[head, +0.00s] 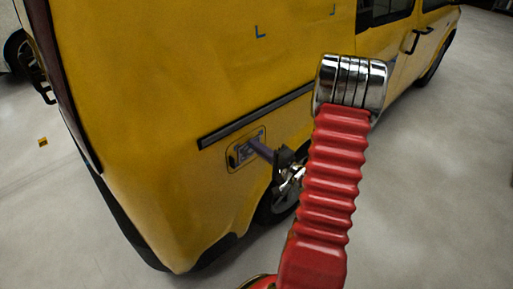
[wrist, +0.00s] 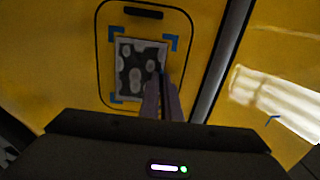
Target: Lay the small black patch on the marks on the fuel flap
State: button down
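The patch (wrist: 128,55) is a small dark rectangle with pale round spots and a light border. It shows in the wrist view in front of the fuel flap (wrist: 107,20), between the blue corner marks (wrist: 171,40). I cannot tell whether it lies flat against the flap. My gripper (wrist: 160,75) has its two purple-grey fingers close together at the patch's right edge and looks shut on it. In the head view, my gripper (head: 252,143) reaches the flap (head: 234,162) on the yellow van's side; its fingers hide part of the patch and flap.
A dark trim strip (head: 255,118) runs along the van (head: 180,90) just above the flap. Other blue marks (head: 261,32) sit higher on the panel. A wheel (head: 275,205) is below right of the flap. A small yellow block (head: 43,142) lies on the open floor at left.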

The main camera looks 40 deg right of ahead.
jog(key=c, duration=2.5)
grip_release()
jog(key=o, duration=0.6)
jog(key=s, duration=1.3)
jog(key=shift+s+d, duration=0.2)
jog(key=shift+s, duration=0.2)
jog(key=shift+f+m, duration=0.1)
jog(key=shift+m, duration=0.2)
